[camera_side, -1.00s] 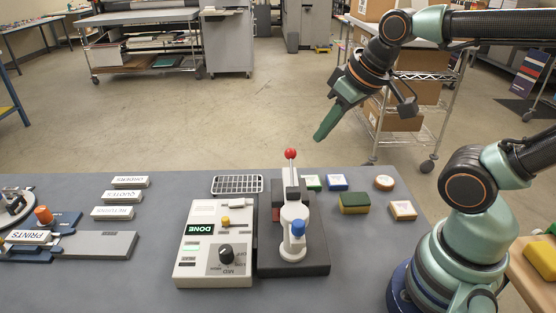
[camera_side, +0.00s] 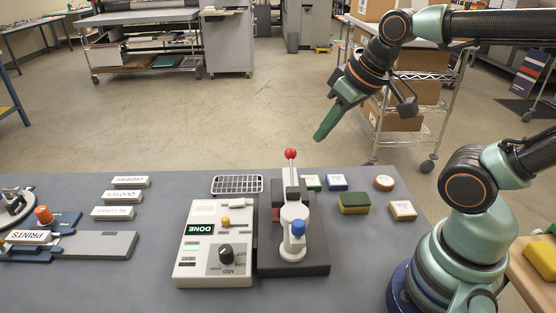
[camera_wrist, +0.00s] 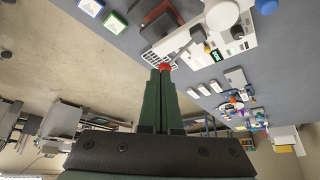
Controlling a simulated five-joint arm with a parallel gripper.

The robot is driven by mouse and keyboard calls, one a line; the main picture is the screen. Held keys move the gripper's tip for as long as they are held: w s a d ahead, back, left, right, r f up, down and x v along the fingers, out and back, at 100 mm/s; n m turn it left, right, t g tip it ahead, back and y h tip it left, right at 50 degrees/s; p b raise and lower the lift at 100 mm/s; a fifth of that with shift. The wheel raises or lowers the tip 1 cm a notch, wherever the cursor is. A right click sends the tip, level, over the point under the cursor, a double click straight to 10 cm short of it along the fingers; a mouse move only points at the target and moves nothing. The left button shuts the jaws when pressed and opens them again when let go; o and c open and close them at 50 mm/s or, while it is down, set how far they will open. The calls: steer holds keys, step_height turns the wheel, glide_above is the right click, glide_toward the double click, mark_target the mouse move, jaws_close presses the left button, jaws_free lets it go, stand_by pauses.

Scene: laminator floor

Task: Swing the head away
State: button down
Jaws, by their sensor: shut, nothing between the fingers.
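A stamping press with a white swinging head (camera_side: 294,218) stands on a dark base (camera_side: 312,262) near the middle of the table. A red ball (camera_side: 291,153) tops its lever, and a blue knob (camera_side: 298,228) sits at the head's front. My gripper (camera_side: 320,137) has green fingers, which are shut and empty. It is in the air to the upper right of the red ball, apart from it. In the wrist view my gripper (camera_wrist: 160,75) points toward the press, and the red ball (camera_wrist: 165,67) shows just beyond the fingertips.
A control box (camera_side: 215,268) with a "DONE" display stands left of the press. Several small blocks, a green-and-yellow sponge (camera_side: 354,203) among them, lie to its right. A wire rack (camera_side: 237,184) lies behind the box. Label blocks (camera_side: 125,196) are at the left.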

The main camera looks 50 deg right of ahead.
steer(key=c, duration=0.9)
jaws_free()
steer(key=shift+a, duration=0.2)
steer(key=shift+o, duration=1.2)
steer(key=s+a+r+n+g, duration=0.1)
steer(key=a+n+g, duration=0.1)
steer(key=a+n, duration=0.3)
steer(key=shift+a+n+y, duration=0.4)
steer(key=shift+n, duration=0.7)
steer(key=r+n+g, duration=0.2)
steer(key=n+g, duration=0.2)
steer(key=n, duration=0.7)
glide_above(298, 223)
steer(key=shift+h, duration=0.4)
step_height(298, 223, down, 12)
steer(key=shift+d+r, duration=0.1)
steer(key=shift+r, duration=0.15)
jaws_close()
steer(key=shift+r, duration=0.1)
